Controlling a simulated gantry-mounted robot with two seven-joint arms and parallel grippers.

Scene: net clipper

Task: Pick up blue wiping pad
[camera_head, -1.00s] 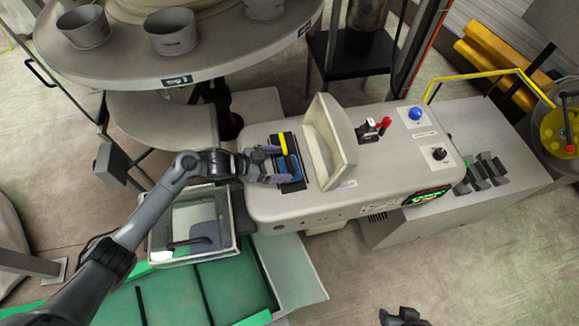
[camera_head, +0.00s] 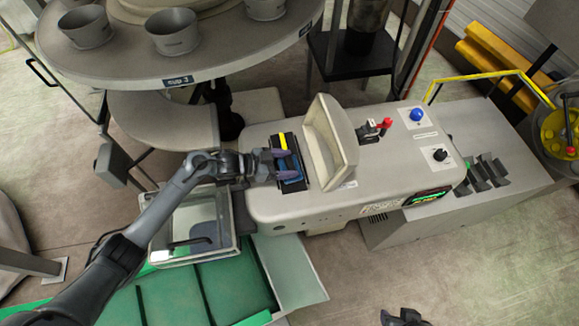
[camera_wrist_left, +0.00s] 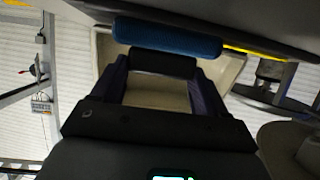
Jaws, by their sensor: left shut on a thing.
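The blue wiping pad (camera_head: 290,166) is in the black holder on top of the grey machine, left of the upright beige part. My left gripper (camera_head: 277,164) is at the pad, its purple-grey fingers on either side. In the left wrist view the pad (camera_wrist_left: 167,33) is a blue bar, with a dark block (camera_wrist_left: 163,62) below it between the fingers. The left gripper is shut on the pad; the exact contact is partly hidden. My right gripper (camera_head: 404,317) shows only at the bottom edge, and its opening is unclear.
A yellow strip (camera_head: 283,141) is just behind the pad. The beige upright part (camera_head: 329,143) stands close to its right. A red lever (camera_head: 385,123) and blue button (camera_head: 416,114) are farther right. A clear bin (camera_head: 195,230) is at the machine's left front.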

